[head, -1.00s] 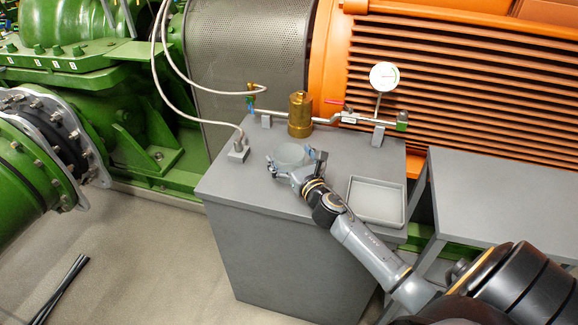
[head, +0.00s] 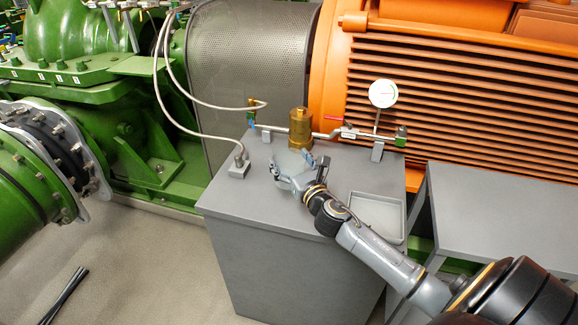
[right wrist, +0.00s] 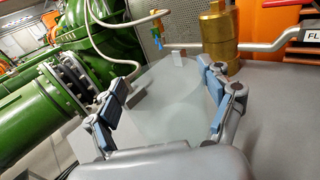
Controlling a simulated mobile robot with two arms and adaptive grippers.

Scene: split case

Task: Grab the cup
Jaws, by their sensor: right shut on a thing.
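In the right wrist view the cup (right wrist: 168,108) shows as a faint, frosted round shape between the blue finger pads of the gripper (right wrist: 165,100). Its outline is hard to make out against the grey top. My left gripper is not in view.
A brass cylinder (head: 300,129) stands just behind the cup on a pipe with a round gauge (head: 383,93). A shallow grey tray (head: 353,208) lies to the right. A small block with a hose (head: 239,167) is at the left. The cabinet's left front (head: 235,200) is clear.

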